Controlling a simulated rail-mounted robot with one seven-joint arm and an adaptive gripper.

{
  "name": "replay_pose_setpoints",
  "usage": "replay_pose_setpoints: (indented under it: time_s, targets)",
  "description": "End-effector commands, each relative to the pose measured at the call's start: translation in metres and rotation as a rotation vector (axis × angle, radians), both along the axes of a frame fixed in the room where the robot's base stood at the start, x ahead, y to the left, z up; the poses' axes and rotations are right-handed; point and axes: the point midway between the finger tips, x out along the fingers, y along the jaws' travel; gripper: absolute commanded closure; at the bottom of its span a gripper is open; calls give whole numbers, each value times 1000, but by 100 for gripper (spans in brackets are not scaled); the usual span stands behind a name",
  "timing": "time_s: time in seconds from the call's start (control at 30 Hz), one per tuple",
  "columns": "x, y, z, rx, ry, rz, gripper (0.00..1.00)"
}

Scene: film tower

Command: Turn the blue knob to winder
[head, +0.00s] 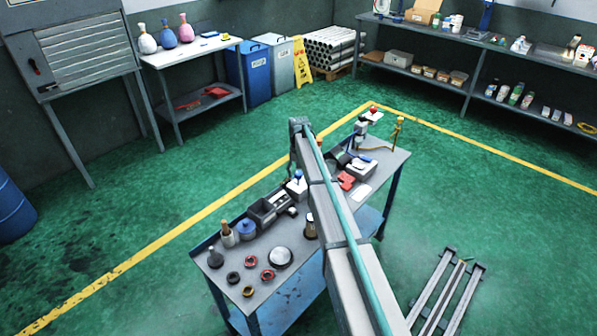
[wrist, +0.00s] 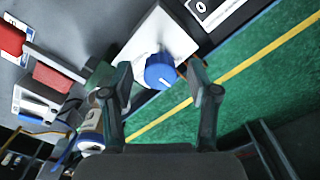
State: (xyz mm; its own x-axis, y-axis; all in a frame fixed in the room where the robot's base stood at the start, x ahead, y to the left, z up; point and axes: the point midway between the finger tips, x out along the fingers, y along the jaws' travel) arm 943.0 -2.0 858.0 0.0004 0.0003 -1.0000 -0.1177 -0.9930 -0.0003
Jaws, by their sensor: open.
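The blue knob (wrist: 160,72) sits on a white panel (wrist: 150,32) in the wrist view. A light pointer mark shows on the knob's right side. My gripper (wrist: 160,78) is open, with one finger to the left of the knob and one to the right. Gaps show between the knob and both fingers, and nothing is gripped. In the head view, a small blue knob on a white box (head: 297,186) stands on the bench beside my arm. My gripper cannot be made out there. No winder label is legible.
A can (wrist: 90,135) stands close by the left finger in the wrist view. A red-handled item (wrist: 52,78) lies left of the panel. The grey bench (head: 235,262) holds bottles, rings and trays.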

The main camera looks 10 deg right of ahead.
Motion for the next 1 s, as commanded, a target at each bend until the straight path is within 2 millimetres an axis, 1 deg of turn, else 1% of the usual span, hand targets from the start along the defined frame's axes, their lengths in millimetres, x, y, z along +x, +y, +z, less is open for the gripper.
replay_pose_setpoints:
  time_s: [0.23, 0.47, 0.5, 0.6, 0.83, 1.0]
  targets:
    - [0, 0, -1, 0, 0, 0, 40]
    - [0, 0, -1, 0, 0, 0, 78]
    - [0, 0, -1, 0, 0, 0, 85]
    - [0, 0, -1, 0, 0, 0, 100]
    - [0, 0, -1, 0, 0, -19, 100]
    - [0, 0, -2, 0, 1, -80, 100]
